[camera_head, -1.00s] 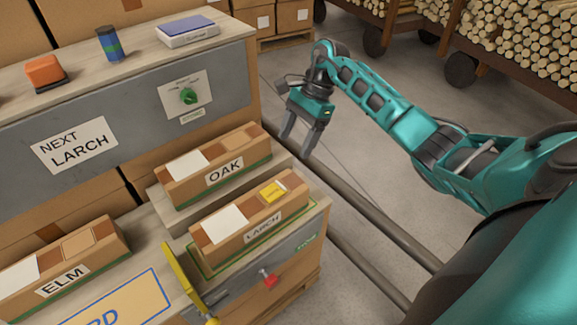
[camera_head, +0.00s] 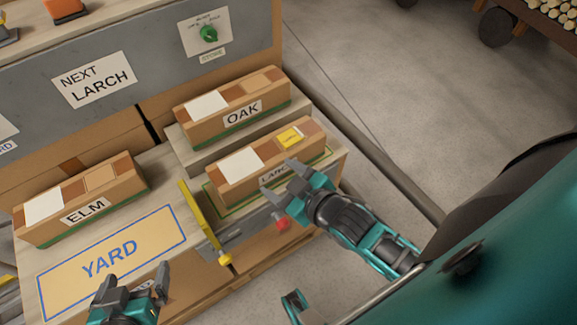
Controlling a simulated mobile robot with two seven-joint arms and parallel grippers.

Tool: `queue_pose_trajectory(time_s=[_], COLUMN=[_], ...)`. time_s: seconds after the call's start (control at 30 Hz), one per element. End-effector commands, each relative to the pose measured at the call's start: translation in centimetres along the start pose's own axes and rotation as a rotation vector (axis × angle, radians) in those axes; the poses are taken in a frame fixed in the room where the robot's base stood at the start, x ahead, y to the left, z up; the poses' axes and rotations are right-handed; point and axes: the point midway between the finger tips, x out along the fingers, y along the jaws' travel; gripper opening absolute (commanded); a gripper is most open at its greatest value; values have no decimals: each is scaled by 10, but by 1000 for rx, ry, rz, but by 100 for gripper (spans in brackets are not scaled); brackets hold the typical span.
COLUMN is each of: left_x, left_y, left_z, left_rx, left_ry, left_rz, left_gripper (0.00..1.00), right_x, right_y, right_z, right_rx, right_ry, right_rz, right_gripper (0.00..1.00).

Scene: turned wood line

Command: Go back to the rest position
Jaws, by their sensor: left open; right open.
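My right gripper (camera_head: 279,178) is open, with its fingers in front of the box labelled LARCH (camera_head: 237,172). It partly covers that box's label, and I cannot tell whether it touches the box. My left gripper (camera_head: 136,278) is open at the bottom left, over the front of the YARD panel (camera_head: 110,258), with nothing seen between its fingers. The LARCH box bears a yellow tag (camera_head: 290,138) and sits in a green outline on the right of the bench.
The OAK box (camera_head: 215,112) stands behind the LARCH box, and the ELM box (camera_head: 80,205) at left. A yellow bar (camera_head: 200,216) sticks up beside the YARD panel. A red knob (camera_head: 282,222) is on the bench front. Bare floor (camera_head: 400,110) lies to the right.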

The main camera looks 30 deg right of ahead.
Motion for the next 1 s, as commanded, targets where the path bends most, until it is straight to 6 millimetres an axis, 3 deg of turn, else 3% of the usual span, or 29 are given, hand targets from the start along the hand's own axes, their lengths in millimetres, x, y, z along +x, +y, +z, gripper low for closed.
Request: queue_pose_trajectory(time_s=[0.1,0.23,0.53,0.8,1.0], left_x=[0,0,-2,-24,-27], left_y=[0,-1,-1,-8,-16], left_z=[0,0,-3,-30,-19], left_rx=[1,3,4,15,17], left_ry=[0,-1,0,7,-3], left_rz=[0,0,-1,-20,-37], left_gripper=[100,100,100,100,100], right_x=[-18,-25,-26,-45,-46], right_y=[-20,-28,-27,-11,-8], right_z=[23,31,29,8,12], right_rx=[212,293,291,278,274], right_ry=[-124,-170,-171,-178,-178], right_rz=[-43,-60,-60,-39,-28], right_gripper=[72,72,72,72,72])
